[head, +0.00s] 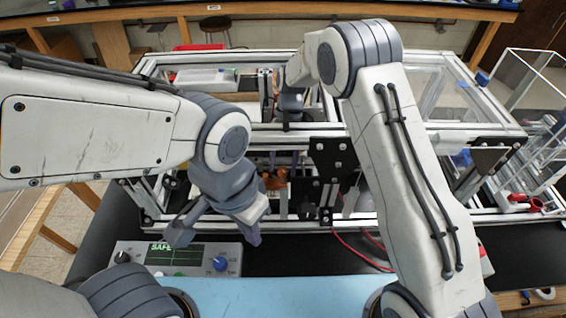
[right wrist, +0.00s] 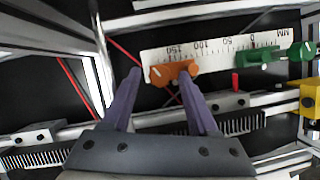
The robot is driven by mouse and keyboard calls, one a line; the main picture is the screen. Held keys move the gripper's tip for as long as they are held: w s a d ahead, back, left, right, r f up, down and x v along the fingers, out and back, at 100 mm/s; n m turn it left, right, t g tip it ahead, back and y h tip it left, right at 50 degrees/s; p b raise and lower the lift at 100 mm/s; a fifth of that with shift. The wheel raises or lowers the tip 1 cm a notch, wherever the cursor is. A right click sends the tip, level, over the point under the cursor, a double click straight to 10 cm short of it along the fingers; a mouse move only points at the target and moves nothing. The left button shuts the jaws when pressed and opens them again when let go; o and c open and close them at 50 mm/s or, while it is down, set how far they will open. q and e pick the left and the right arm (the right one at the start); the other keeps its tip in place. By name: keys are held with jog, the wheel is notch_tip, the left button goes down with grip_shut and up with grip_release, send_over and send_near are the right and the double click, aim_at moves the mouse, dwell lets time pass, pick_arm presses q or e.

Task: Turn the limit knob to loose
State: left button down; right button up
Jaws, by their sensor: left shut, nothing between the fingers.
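An orange knob-like piece (right wrist: 172,73) with a pale mark at its left end sits against a white millimetre scale (right wrist: 225,50) in the right wrist view. No label naming it the limit knob is readable. My right gripper (right wrist: 161,76) is open, its purple fingers apart just below and around the orange piece; contact cannot be told. A green knob (right wrist: 300,54) and a green piece (right wrist: 258,58) are farther right along the scale. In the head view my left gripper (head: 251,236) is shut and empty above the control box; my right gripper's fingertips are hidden.
The control box (head: 150,262) has a green display (head: 178,257) reading "SAFE", a black knob (head: 122,257) and a blue knob (head: 220,263). The aluminium frame (head: 440,128) crosses the bench. Red wires (head: 362,250) lie at its front. Black bench to the right of the box is mostly clear.

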grip_shut()
jog(key=n+h, duration=0.1)
jog(key=n, duration=0.2)
jog(key=shift+w+a+r, duration=0.1)
jog(key=shift+a, duration=0.05)
jog(key=n+h, duration=0.2)
jog(key=n, duration=0.2)
jog(key=shift+a, duration=0.2)
jog(key=n+t+h, duration=0.1)
jog(key=n, duration=0.3)
jog(key=shift+a+n, duration=0.15)
jog(key=shift+n, duration=0.25)
jog(key=shift+s+a+n+t+h, duration=0.1)
jog(key=shift+n+t+h, duration=0.2)
jog(key=shift+n, duration=0.65)
jog(key=shift+s+n+t+h, duration=0.1)
jog(key=shift+n+t+h, duration=0.2)
jog(key=shift+n, duration=0.65)
